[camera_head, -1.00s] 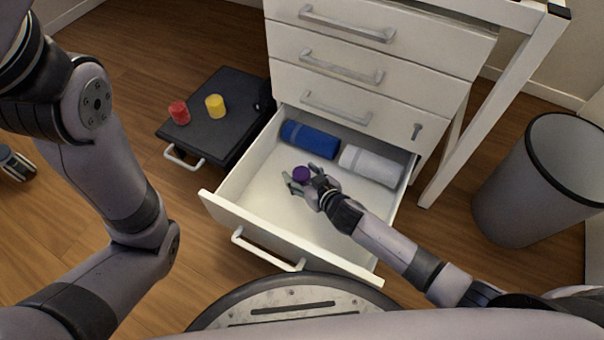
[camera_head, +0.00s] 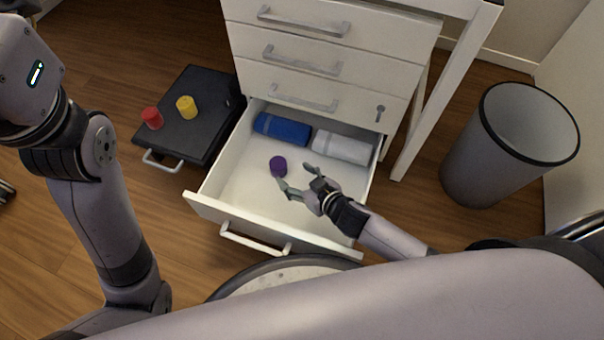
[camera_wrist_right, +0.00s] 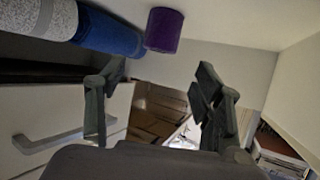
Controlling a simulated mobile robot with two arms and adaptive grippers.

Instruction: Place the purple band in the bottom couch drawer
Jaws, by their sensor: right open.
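The purple band (camera_head: 278,166) is a small roll inside the open bottom drawer (camera_head: 240,190), near the middle of its white floor. In the right wrist view the purple band (camera_wrist_right: 164,30) shows beyond my fingertips, apart from them. My right gripper (camera_head: 296,178) is open and empty, over the drawer just right of the band; its two fingers also show in the right wrist view (camera_wrist_right: 158,85). My left arm stands at the left of the head view, and its gripper is out of the picture.
A rolled blue towel (camera_head: 282,128) and a rolled white towel (camera_head: 342,147) lie at the drawer's back. A black case (camera_head: 205,135) on the floor at left carries a red roll (camera_head: 152,118) and a yellow roll (camera_head: 186,107). A grey bin (camera_head: 480,160) stands at right.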

